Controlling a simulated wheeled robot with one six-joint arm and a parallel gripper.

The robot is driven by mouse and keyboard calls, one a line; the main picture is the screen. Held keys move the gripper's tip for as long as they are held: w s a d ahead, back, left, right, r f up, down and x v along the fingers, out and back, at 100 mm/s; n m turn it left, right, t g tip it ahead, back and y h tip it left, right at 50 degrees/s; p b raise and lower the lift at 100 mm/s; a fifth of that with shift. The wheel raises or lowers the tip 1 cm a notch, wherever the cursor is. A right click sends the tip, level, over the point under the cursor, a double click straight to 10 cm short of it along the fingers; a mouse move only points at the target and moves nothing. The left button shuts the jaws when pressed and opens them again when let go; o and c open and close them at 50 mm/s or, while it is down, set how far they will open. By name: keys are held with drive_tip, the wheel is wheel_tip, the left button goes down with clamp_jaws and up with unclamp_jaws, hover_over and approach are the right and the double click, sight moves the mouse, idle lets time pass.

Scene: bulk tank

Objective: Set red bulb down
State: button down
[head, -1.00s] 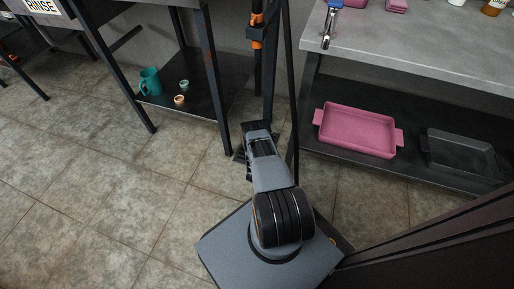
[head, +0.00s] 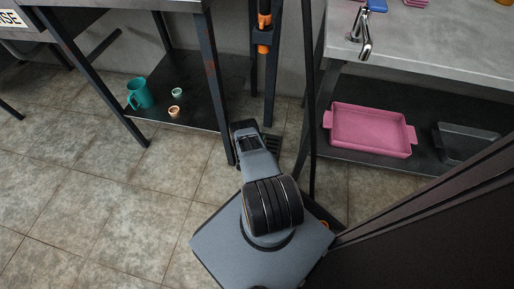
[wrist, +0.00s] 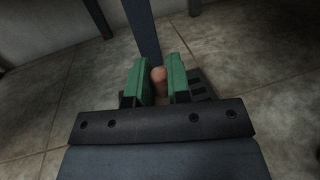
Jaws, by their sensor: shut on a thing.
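In the wrist view, my gripper (wrist: 160,78) has its two green fingers closed on a small rounded pinkish-red thing, the red bulb (wrist: 159,74). Only its rounded top shows between the fingers; the rest is hidden. It is held above the tiled floor, near a dark post. In the head view my arm reaches away from my base, and the bulb and fingertips cannot be made out.
A dark shelf (head: 205,98) at left holds a teal mug (head: 142,95) and two small cups. A pink tray (head: 370,130) and a grey tray (head: 465,145) sit on the lower shelf at right. A dark floor grate (wrist: 198,88) lies by the post. Open tiles lie at left.

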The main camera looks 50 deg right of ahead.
wheel_tip(320, 180, down, 8)
drive_tip(key=b, duration=0.4)
drive_tip(key=shift+f, duration=0.1)
drive_tip(key=c, duration=1.1)
unclamp_jaws()
drive_tip(key=shift+r, duration=0.2)
drive_tip(key=p+v, duration=0.2)
drive_tip(key=v, duration=0.9)
drive_tip(key=shift+s+a, duration=0.2)
drive_tip(key=shift+a, duration=0.25)
